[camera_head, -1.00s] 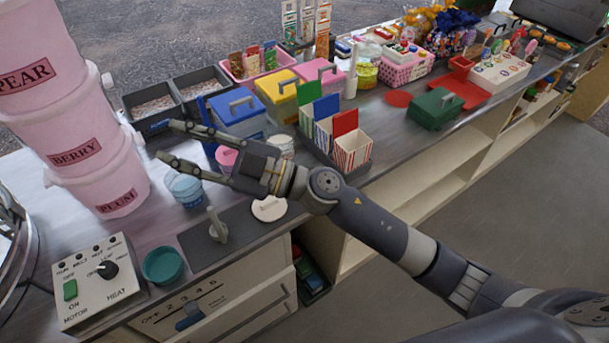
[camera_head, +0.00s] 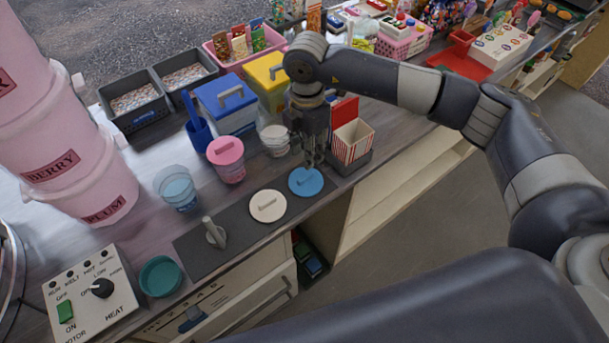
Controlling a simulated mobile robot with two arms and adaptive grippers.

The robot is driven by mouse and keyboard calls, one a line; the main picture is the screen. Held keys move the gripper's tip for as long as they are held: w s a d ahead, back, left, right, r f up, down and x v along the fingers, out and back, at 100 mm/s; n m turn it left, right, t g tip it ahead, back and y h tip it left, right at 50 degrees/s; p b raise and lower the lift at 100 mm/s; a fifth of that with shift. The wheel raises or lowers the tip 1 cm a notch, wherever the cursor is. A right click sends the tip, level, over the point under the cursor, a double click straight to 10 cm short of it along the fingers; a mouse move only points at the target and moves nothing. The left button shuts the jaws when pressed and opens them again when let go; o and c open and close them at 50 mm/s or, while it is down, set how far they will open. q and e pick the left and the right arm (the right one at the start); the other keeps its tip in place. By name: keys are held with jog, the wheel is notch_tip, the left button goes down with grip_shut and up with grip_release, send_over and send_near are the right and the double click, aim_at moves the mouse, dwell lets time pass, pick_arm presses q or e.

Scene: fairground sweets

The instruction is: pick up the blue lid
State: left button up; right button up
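The blue lid (camera_head: 305,182) is a round disc with a small raised handle. It lies flat at the right end of a dark mat (camera_head: 236,224), beside a cream lid (camera_head: 267,206). My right gripper (camera_head: 314,162) points down just behind and above the blue lid, its fingertips close to the lid's back edge. I cannot tell whether they touch the lid, or how far apart the fingers are. My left gripper is not in view.
A striped box (camera_head: 353,142) in a dark holder stands close on the right. A white cup (camera_head: 275,139), a pink-lidded cup (camera_head: 227,160) and a blue cup (camera_head: 176,188) stand behind the mat. A grey upright handle (camera_head: 213,232) stands on the mat. The counter's front edge is near.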

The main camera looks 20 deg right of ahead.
aim_at(306, 176)
jog(key=f, duration=0.3)
jog(key=shift+s+f+p, duration=0.1)
jog(key=shift+s+p, duration=0.1)
jog(key=shift+p, duration=0.1)
jog(key=f+p, duration=0.1)
jog(key=f, duration=0.1)
jog(key=f+p, duration=0.1)
jog(key=f, duration=0.1)
jog(key=shift+s+a+f, duration=0.1)
jog(key=shift+a+f, duration=0.1)
jog(key=shift+f, duration=0.5)
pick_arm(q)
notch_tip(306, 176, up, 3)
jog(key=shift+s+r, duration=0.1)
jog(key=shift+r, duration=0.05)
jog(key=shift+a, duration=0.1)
pick_arm(e)
grip_shut()
